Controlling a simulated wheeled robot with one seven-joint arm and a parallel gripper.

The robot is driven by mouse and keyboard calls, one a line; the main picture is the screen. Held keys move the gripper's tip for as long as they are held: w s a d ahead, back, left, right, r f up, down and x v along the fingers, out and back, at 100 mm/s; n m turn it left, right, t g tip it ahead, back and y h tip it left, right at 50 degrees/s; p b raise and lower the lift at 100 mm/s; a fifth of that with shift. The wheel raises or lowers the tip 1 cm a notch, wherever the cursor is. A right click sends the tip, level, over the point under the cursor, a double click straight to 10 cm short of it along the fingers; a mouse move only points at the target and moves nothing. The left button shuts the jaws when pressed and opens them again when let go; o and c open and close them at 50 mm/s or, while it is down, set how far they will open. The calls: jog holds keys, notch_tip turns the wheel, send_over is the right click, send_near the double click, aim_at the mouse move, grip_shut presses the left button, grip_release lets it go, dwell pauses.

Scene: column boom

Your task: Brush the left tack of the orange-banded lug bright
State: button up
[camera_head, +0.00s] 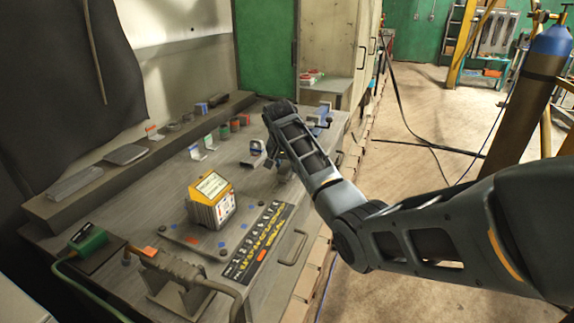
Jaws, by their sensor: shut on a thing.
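My gripper (283,168) is low over the far right part of the grey metal bench, largely hidden behind my own arm. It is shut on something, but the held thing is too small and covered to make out. A small pale block with a dark blue ring-like top (256,148) is just left of the gripper; whether they touch cannot be told. A small pale bracket with an orange-red band (152,131) stands on the raised back ledge. More small pale brackets (197,152) stand on the bench, one with a green mark. No tacks can be made out.
A yellow-topped box (210,200) stands on a plate with coloured dots, beside a dark marked strip (256,240). A cabled torch-like tool (175,268) rests at the front left. Small coloured cylinders (235,125) stand at the back. A blue-topped gas cylinder (528,100) stands right.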

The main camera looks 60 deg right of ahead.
jog(key=shift+f, duration=0.25)
jog(key=shift+s, duration=0.1)
dwell(0.3)
jog(key=shift+s+r+p, duration=0.1)
jog(key=shift+s+p, duration=0.4)
jog(key=shift+p, duration=0.1)
jog(key=shift+w, duration=0.15)
jog(key=shift+w+f+b, duration=0.2)
jog(key=shift+w+b, duration=0.35)
jog(key=shift+w, duration=0.5)
jog(key=shift+s+r+p, duration=0.1)
jog(key=shift+s+p, duration=0.95)
jog(key=shift+s, duration=0.2)
jog(key=shift+w, duration=0.15)
